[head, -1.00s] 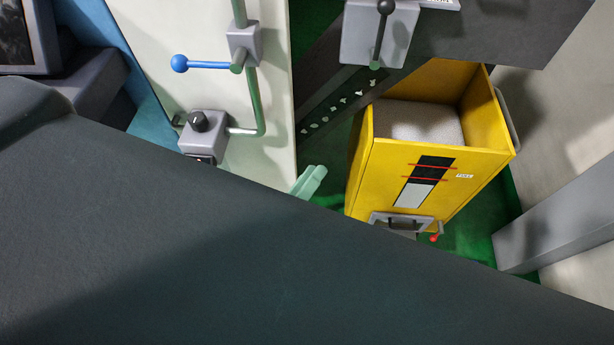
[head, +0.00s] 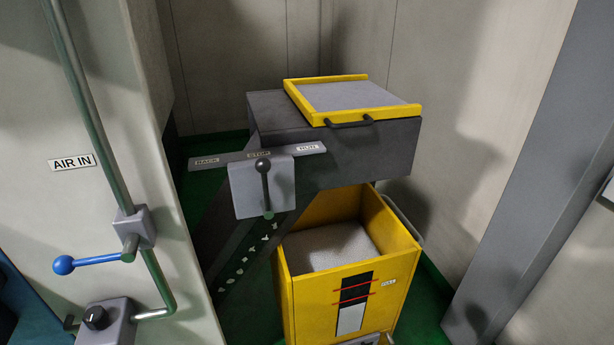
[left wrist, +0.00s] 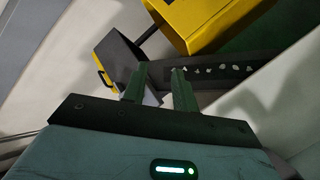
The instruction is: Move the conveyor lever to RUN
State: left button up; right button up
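The conveyor lever (head: 265,188) is a dark handle with a black knob on a grey box (head: 237,196). It stands nearly upright, its knob just under the STOP label. The label plate (head: 230,159) reads BACK at left, STOP in the middle and RUN (head: 308,148) at right. In the left wrist view my left gripper (left wrist: 160,76) is open, its two green fingers apart with no object visibly gripped. A pale grey patch shows between and behind the fingers; I cannot tell whether it is the lever box.
The dark conveyor (head: 350,150) carries a yellow-rimmed tray (head: 352,122) on top. A yellow bin (head: 306,303) stands below it. At left is a pale cabinet (head: 60,215) with a green pipe and a blue-knobbed valve handle (head: 90,261). A grey post (head: 525,180) stands at right.

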pick_arm(q)
jog(key=s+a+f+m+g+y, duration=0.2)
jog(key=s+a+f+g+y, duration=0.15)
jog(key=s+a+g, duration=0.5)
jog(key=s+a+f+m+g+y, duration=0.25)
jog(key=s+a+f+g, duration=0.2)
jog(key=s, duration=0.75)
jog(key=w+d+f+t+h, duration=0.1)
jog(key=w+d+f+t, duration=0.2)
jog(key=w+f+t, duration=0.4)
jog(key=shift+f+t, duration=0.5)
jog(key=shift+f, duration=1)
